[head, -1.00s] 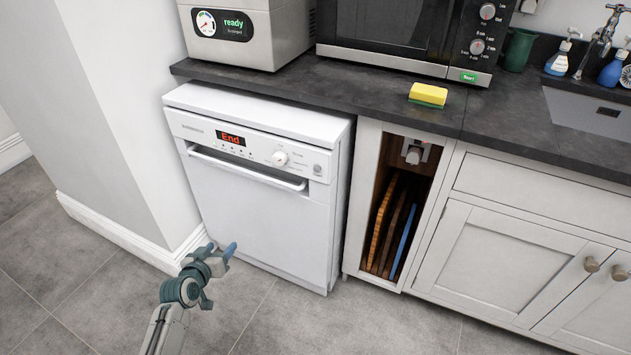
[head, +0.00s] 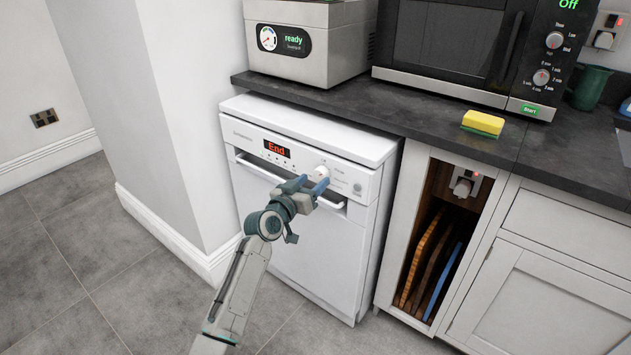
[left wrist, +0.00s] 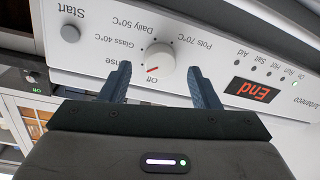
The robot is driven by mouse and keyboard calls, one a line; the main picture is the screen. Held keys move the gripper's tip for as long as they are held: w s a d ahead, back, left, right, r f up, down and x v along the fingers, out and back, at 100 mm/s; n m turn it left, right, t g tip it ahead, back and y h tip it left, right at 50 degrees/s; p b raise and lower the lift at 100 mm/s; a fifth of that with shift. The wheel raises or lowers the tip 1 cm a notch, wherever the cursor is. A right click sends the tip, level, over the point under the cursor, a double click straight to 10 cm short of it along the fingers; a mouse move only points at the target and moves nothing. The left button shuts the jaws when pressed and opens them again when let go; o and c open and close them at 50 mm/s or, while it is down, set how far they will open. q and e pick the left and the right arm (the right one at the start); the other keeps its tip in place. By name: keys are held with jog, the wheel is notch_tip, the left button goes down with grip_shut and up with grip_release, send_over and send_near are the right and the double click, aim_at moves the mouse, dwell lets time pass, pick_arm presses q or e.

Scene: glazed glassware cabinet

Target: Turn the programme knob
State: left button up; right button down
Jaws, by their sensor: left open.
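The white dishwasher (head: 300,220) stands under the dark worktop, with its door closed. Its display (head: 277,149) reads "End" in red. The round white programme knob (left wrist: 157,61) has a red pointer mark, which points at "Off" in the left wrist view. In the head view the knob (head: 321,172) is partly hidden by my left gripper. My left gripper (head: 306,184) is open in front of the panel. In the left wrist view its two dark blue fingers (left wrist: 160,84) lie on either side of the knob, and I cannot tell whether they touch it. My right gripper is out of view.
A grey Start button (left wrist: 70,33) sits on the panel beside the knob. A door handle (head: 258,170) runs below the panel. A steel appliance (head: 298,75), a microwave (head: 440,45) and a sponge (head: 483,123) stand on the worktop (head: 370,108). Boards (head: 428,262) fill a slot at right.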

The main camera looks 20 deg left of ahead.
pick_arm(q)
jog(key=shift+x, duration=1)
jog(key=shift+c, duration=0.3)
jog(key=c, duration=0.9)
